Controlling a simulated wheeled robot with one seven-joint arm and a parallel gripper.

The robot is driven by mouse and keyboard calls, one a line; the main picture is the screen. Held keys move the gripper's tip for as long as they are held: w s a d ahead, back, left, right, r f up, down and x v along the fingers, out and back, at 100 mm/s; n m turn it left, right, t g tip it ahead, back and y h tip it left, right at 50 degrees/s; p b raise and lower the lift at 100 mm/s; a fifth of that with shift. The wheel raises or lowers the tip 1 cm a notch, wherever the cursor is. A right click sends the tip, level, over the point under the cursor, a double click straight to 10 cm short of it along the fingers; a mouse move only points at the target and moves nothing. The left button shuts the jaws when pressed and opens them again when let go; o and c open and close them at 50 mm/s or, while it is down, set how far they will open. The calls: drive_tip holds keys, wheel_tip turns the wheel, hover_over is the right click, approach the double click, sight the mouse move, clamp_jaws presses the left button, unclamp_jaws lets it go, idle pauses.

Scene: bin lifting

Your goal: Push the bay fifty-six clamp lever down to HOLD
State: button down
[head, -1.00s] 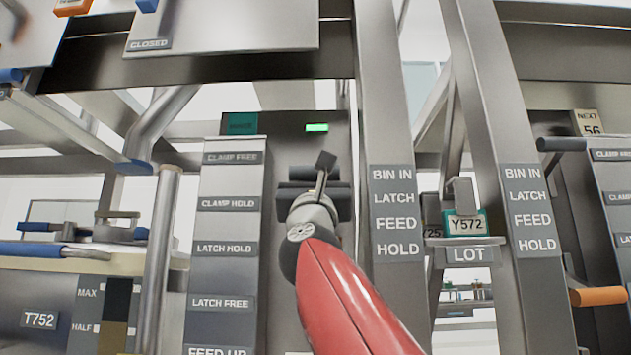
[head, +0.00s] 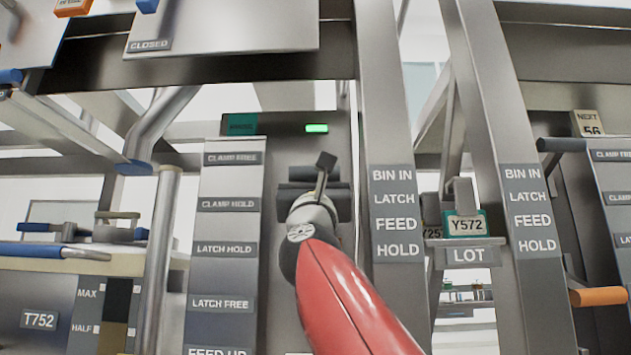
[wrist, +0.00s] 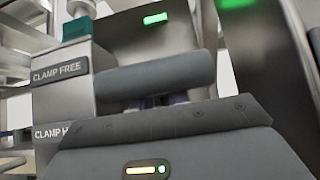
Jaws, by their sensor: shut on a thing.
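A grey, bar-shaped clamp lever handle (head: 300,173) lies level beside the label strip. Its height is between the CLAMP FREE label (head: 232,158) and the CLAMP HOLD label (head: 228,204). In the wrist view, the handle (wrist: 157,75) crosses just beyond my gripper, level with the CLAMP FREE label (wrist: 60,73). My gripper (head: 318,187) is shut on this handle; its fingers (wrist: 170,100) are mostly hidden behind my gripper's body. A teal tag (head: 239,124) tops the strip, but its text is unreadable. A green light (head: 316,128) is lit above the handle.
Metal posts with BIN IN, LATCH, FEED and HOLD labels (head: 397,212) stand close on the right. A "NEXT 56" sign (head: 590,123) is above the right-hand bay, which has a dark handle (head: 562,145) and an orange handle (head: 597,296). A vertical pipe (head: 160,260) stands left.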

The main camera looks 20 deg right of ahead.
drive_tip(key=shift+s+r, duration=0.15)
drive_tip(key=shift+s, duration=0.05)
drive_tip(key=c, duration=1.4)
unclamp_jaws()
drive_tip(key=shift+o, duration=0.2)
drive_tip(key=b+v, duration=0.3)
drive_tip(key=v, duration=0.5)
drive_tip(key=shift+w, duration=0.1)
